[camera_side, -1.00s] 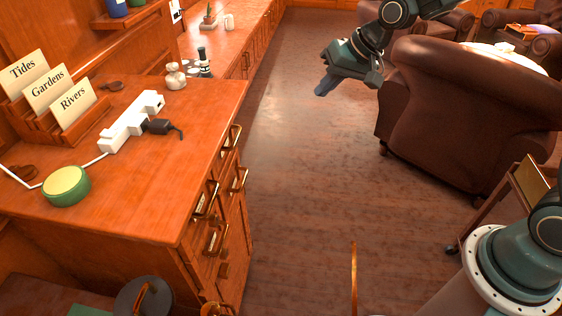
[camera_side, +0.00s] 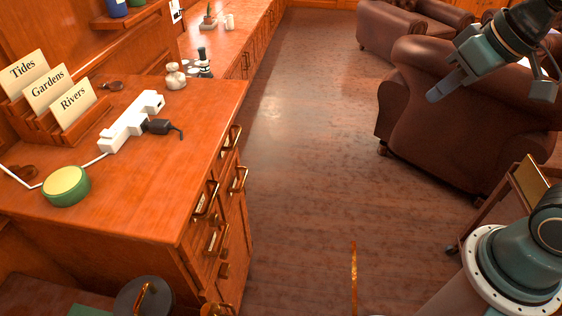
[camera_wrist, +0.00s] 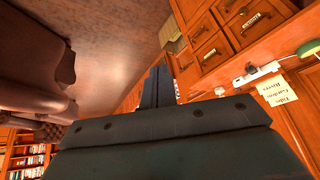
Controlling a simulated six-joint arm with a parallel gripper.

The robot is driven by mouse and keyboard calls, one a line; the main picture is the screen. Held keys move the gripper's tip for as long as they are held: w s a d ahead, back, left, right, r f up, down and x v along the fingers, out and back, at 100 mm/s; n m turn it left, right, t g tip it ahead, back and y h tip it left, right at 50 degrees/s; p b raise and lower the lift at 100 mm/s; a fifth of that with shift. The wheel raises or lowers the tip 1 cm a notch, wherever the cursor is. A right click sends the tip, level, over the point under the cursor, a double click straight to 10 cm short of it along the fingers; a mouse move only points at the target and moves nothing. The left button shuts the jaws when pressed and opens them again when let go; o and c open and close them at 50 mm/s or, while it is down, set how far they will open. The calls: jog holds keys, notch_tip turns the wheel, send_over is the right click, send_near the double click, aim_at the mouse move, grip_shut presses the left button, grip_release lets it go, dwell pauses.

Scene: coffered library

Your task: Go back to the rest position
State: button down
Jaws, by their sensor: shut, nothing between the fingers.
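My gripper (camera_side: 434,96) is at the upper right of the side view, in the air in front of the brown leather armchair (camera_side: 440,130). Its fingers are shut with nothing between them and point down and left. In the wrist view the shut fingers (camera_wrist: 158,85) stand side by side in the middle. The wooden cabinet (camera_side: 150,180) is far to the left of my gripper, with open floor between them. It also shows at the upper right of the wrist view (camera_wrist: 225,70).
A wooden cart (camera_side: 500,215) stands at the right.

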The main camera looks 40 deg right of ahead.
jog(key=s+d, duration=0.1)
jog(key=s, duration=0.5)
jog(key=shift+s+f+h, duration=0.3)
jog(key=shift+s+f, duration=0.1)
jog(key=shift+d, duration=0.1)
dwell(0.6)
